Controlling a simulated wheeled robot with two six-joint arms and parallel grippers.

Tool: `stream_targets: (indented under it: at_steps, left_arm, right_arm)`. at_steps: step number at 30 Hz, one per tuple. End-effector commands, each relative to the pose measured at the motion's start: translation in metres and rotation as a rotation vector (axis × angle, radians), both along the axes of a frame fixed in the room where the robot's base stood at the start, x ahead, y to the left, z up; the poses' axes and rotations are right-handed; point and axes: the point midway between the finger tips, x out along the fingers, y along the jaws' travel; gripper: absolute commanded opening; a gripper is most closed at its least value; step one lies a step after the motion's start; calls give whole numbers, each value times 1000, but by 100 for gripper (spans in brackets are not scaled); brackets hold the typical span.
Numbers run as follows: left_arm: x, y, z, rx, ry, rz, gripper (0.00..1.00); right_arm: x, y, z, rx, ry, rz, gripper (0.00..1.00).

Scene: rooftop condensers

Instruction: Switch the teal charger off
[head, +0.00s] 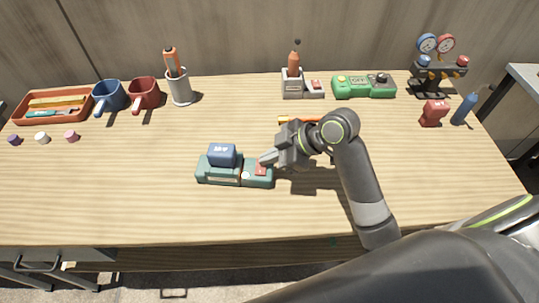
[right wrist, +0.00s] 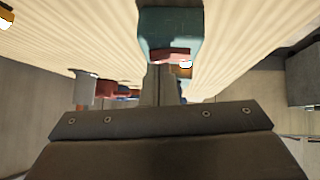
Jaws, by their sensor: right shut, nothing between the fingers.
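The teal charger (head: 222,181) lies on the workbench near the middle, with a dark blue battery (head: 222,155) seated on its left part. A red switch (head: 261,168) is on its right part, beside a small pale lamp (head: 246,175). My right gripper (head: 265,161) is shut and empty, with its tips at the red switch; I cannot tell if they touch. In the right wrist view the teal charger (right wrist: 170,30) is just past my fingers, and its red switch (right wrist: 170,55) shows near the tips. The left gripper is not in view.
Behind my right gripper lies an orange-handled tool (head: 290,120), partly hidden. At the back stand a grey charger (head: 292,84), a green device (head: 365,87) and a gauge set (head: 437,65). Mugs (head: 144,95), a tool cup (head: 180,88) and an orange tray (head: 50,104) are left. The front bench is clear.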

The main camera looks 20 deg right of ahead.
Motion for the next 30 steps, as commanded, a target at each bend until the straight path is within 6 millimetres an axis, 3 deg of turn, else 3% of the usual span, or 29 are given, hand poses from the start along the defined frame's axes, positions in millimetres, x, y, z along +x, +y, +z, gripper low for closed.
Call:
stream_targets:
  at_steps: [30]
  left_arm:
    - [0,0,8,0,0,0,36]
  right_arm:
    - [-13,6,-1,0,2,1,0]
